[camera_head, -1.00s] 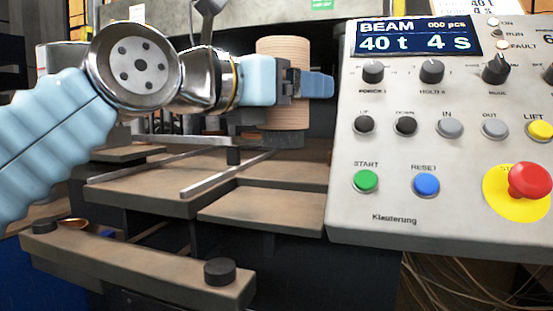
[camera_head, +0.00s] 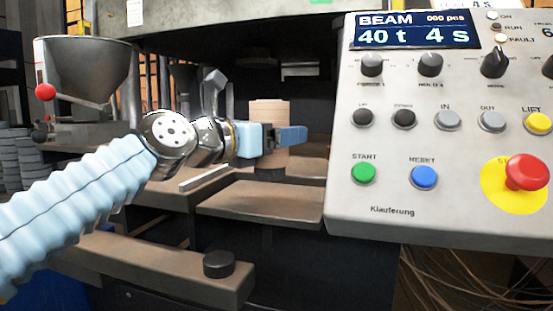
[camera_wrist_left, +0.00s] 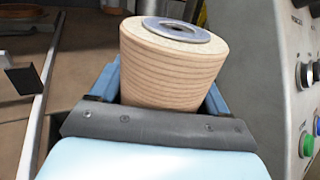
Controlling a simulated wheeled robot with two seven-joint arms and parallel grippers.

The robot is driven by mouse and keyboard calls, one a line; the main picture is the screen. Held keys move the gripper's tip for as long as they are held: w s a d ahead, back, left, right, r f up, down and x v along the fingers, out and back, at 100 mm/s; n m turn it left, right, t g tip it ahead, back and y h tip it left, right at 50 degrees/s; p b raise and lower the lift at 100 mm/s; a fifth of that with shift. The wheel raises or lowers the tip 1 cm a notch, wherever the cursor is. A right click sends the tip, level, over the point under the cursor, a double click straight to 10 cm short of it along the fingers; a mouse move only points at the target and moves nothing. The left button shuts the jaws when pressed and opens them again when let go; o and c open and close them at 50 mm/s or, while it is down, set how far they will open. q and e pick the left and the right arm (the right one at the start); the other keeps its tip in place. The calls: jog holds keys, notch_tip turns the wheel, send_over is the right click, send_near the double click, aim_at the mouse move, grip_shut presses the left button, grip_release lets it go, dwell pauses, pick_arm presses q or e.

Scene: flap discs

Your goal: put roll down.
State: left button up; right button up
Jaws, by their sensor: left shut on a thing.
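The roll (camera_head: 268,115) is a tan, ribbed, upright cylinder. In the left wrist view the roll (camera_wrist_left: 170,65) shows a metal ring around a hole in its top. My left gripper (camera_head: 290,137) is shut on the roll, with its blue fingers (camera_wrist_left: 212,105) on either side of it. The gripper and roll are over the brown plates at the machine's back. The roll's lower end is close to the plate behind the front ledge; I cannot tell whether it touches. My right gripper is not in view.
A grey control panel (camera_head: 440,220) with buttons and knobs stands close on the right. A brown plate (camera_head: 262,203) lies bare in front of the roll. A metal rail (camera_head: 205,178) runs left of it. A steel hopper (camera_head: 88,72) stands at the back left.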

aim_at(277, 153)
pick_arm(q)
jog(key=f, duration=0.1)
jog(key=f+b, duration=0.1)
jog(key=f, duration=0.1)
jog(key=shift+w+f+b, duration=0.15)
jog(key=shift+w+b, duration=0.15)
jog(key=shift+b, duration=0.1)
jog(key=shift+f, duration=0.1)
jog(key=shift+f, duration=0.2)
jog(key=o, duration=1.4)
jog(key=shift+r, duration=0.1)
jog(key=b+v, duration=0.1)
jog(key=v, duration=1.1)
jog(key=shift+b, duration=0.4)
